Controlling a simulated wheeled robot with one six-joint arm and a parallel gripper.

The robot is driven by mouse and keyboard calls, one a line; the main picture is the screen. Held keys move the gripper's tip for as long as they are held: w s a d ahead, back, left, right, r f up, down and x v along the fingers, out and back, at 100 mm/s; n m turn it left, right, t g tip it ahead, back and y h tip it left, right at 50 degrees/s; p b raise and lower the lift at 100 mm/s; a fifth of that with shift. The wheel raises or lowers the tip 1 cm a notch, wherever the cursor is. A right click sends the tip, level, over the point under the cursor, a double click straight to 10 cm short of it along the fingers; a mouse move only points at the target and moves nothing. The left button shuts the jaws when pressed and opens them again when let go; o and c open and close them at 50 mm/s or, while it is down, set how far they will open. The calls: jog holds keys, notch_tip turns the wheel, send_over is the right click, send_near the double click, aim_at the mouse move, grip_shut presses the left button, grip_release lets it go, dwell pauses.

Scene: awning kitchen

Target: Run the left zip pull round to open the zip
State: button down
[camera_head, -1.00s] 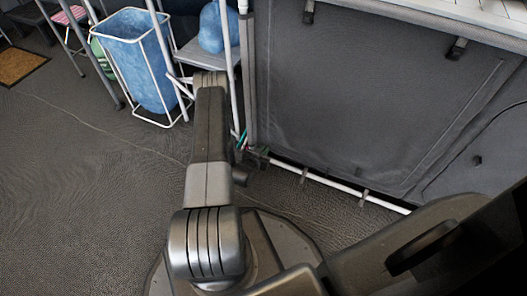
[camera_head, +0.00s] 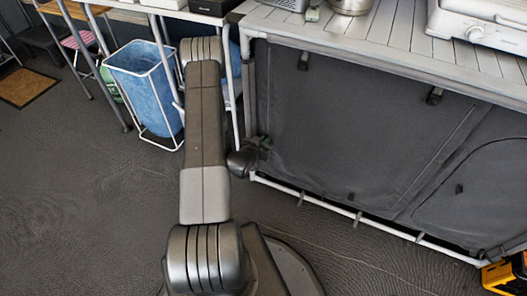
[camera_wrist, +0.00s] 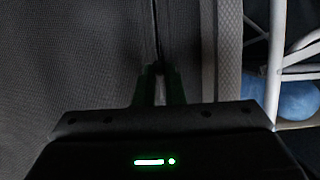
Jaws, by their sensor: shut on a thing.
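The dark grey fabric front (camera_head: 350,130) of the kitchen unit hangs below the slatted top. My gripper (camera_head: 264,143) is at the front's left edge, a little above its lower left corner. In the wrist view my gripper (camera_wrist: 160,72) has its two greenish fingers close together against the fabric, shut on the left zip pull. The pull itself is hidden between the fingers. A dark zip line (camera_wrist: 155,28) runs up from the fingertips between the fabric panel and a grey strip. I cannot tell how far the zip is parted.
A white rail (camera_head: 350,212) runs along the unit's foot. A blue bin in a white frame (camera_head: 145,85) stands to the left. A metal pot (camera_head: 351,5) and white stove (camera_head: 480,28) sit on top.

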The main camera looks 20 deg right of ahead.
notch_tip(320, 180, up, 36)
jog(key=p, duration=1.4)
jog(key=shift+p, duration=0.4)
jog(key=shift+r, duration=0.6)
jog(key=shift+w+d, duration=0.1)
jog(key=c, duration=1.5)
grip_release()
jog(key=p+v, duration=0.1)
jog(key=v, duration=1.3)
jog(key=shift+d, duration=0.1)
